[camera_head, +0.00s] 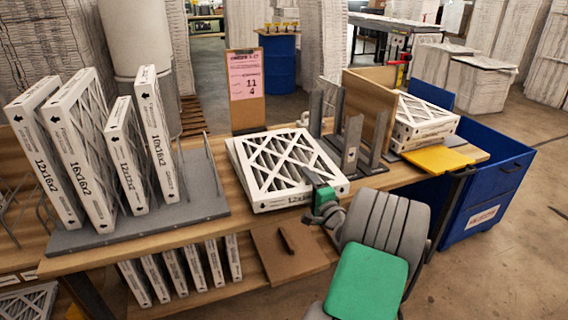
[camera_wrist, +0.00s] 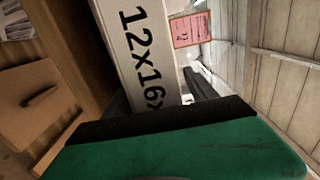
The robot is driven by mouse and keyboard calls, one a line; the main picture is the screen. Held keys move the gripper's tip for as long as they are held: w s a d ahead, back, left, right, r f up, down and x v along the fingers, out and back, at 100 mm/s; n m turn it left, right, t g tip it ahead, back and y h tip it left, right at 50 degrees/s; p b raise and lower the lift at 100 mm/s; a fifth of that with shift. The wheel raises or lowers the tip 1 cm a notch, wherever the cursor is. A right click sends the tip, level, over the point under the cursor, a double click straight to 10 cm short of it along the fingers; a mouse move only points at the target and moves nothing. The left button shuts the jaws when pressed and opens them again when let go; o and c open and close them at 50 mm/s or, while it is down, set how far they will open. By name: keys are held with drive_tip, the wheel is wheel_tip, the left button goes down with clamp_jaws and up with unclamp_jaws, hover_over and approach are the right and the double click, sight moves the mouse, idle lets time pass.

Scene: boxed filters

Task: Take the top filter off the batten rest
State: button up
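The top filter (camera_head: 283,165), a white-framed panel with diagonal lattice, lies flat on the bench right of the standing filters. Another white edge (camera_head: 232,158) shows under its left side; the battens beneath are hidden. My gripper (camera_head: 320,192) is at the filter's front right corner. In the wrist view, the filter's edge marked "12x16" (camera_wrist: 143,55) runs between the two dark fingers of my gripper (camera_wrist: 152,88). A gap shows between the edge and the right finger, so my gripper looks open around the edge. Contact on the left finger's side is unclear.
Grey upright posts (camera_head: 350,140) and a wooden divider (camera_head: 370,110) stand close right of the filter. Beyond are stacked filters (camera_head: 425,115), a yellow plate (camera_head: 438,159) and a blue bin (camera_head: 490,190). A clipboard with a pink sheet (camera_head: 246,85) stands behind.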

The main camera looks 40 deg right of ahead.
clamp_jaws()
idle(0.5)
drive_tip(key=shift+r, duration=0.15)
